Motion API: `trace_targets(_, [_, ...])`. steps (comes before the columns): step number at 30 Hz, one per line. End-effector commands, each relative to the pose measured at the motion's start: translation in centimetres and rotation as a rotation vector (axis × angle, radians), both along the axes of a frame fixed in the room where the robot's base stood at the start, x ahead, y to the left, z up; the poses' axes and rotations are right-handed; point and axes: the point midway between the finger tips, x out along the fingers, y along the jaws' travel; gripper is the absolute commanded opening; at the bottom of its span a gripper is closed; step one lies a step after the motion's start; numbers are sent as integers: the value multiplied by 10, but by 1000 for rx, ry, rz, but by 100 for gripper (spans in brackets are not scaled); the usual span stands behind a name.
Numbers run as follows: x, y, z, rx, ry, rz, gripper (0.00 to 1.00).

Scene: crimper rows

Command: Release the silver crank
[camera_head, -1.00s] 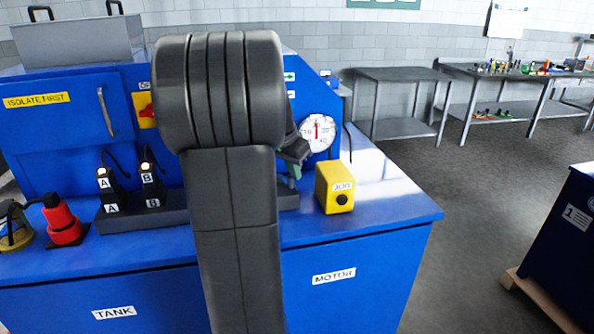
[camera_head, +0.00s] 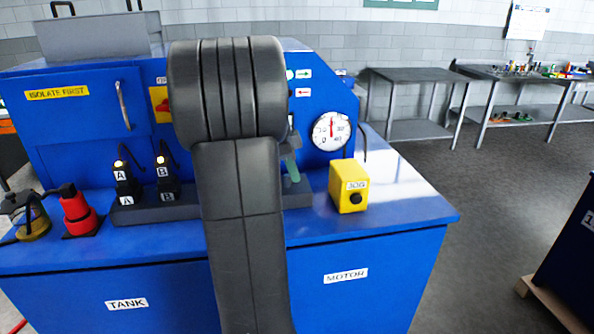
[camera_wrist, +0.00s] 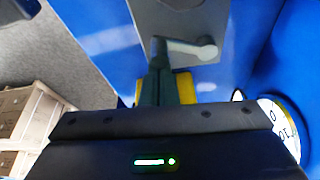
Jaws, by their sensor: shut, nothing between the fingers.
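The silver crank (camera_wrist: 190,47) shows in the wrist view, in front of a grey plate on a blue surface. Its arm runs sideways to a rounded end at the right. My gripper (camera_wrist: 158,44) is shut and empty. Its dark fingertips overlap the left end of the crank in the picture; I cannot tell whether they touch it. In the head view my arm blocks the middle of the bench, and I cannot make out the crank there.
The blue bench carries a yellow JOG box (camera_head: 348,187), a round gauge (camera_head: 331,131), black plugs A (camera_head: 126,185) and B (camera_head: 167,180), and a red fitting (camera_head: 78,213). Grey tables (camera_head: 410,78) stand behind at the right, with open floor before them.

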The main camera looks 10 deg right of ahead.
Motion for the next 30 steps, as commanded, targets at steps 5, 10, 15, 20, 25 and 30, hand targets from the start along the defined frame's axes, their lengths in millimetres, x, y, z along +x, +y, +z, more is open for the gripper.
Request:
trace_targets(5, [0,3,0,0,1,2,0])
trace_targets(10, [1,4,0,1,0,3,0])
trace_targets(15, [1,4,0,1,0,3,0])
trace_targets(20, [1,4,0,1,0,3,0])
trace_targets(25, [0,-2,0,1,0,3,0])
trace_targets(30, [-4,-26,0,1,-1,3,0])
